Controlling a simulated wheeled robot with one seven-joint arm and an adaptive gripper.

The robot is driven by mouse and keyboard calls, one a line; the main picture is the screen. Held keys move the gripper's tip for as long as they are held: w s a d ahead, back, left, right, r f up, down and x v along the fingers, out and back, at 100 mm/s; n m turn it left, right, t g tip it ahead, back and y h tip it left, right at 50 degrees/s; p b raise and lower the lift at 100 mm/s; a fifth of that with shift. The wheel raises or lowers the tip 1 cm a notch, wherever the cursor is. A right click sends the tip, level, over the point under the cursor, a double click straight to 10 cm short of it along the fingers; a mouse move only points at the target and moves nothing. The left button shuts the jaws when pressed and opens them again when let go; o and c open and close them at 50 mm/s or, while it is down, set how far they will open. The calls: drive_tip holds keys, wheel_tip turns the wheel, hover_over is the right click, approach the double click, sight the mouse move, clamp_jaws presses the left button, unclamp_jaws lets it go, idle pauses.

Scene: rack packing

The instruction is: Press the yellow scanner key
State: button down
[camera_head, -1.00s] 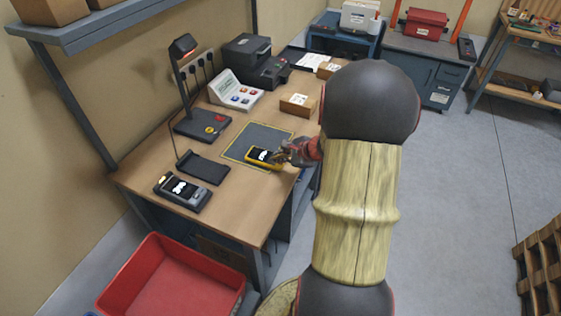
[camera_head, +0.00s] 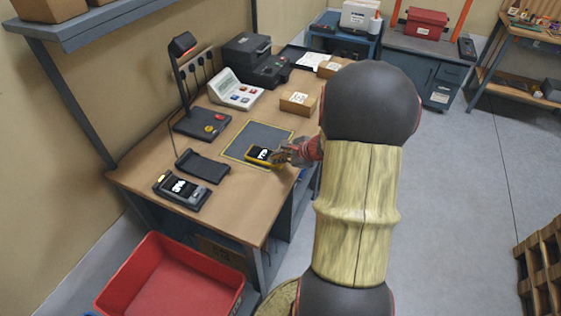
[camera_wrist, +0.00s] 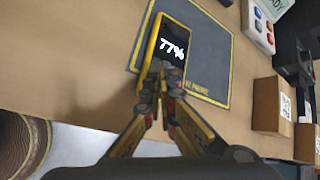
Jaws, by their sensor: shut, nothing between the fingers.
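The yellow-framed handheld scanner (camera_head: 262,154) lies on the dark mat on the bench. In the wrist view the scanner (camera_wrist: 174,32) has a black screen reading "77%". My gripper (camera_head: 282,157) is at the scanner's near right end. In the wrist view my gripper (camera_wrist: 166,87) is shut with nothing between its fingers. Its fingertips are over the scanner's lower end and seem to touch it. They hide that end, so I cannot see the yellow key.
The mat (camera_head: 258,138) has a yellow border. A small cardboard box (camera_head: 298,103) stands beyond. A red bin (camera_head: 170,275) is below the bench's front.

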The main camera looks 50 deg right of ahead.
drive_tip(key=shift+f, duration=0.1)
idle(0.7)
drive_tip(key=shift+r, duration=0.45)
wheel_tip(320, 180, up, 6)
drive_tip(key=p, duration=0.5)
idle(0.3)
idle(0.4)
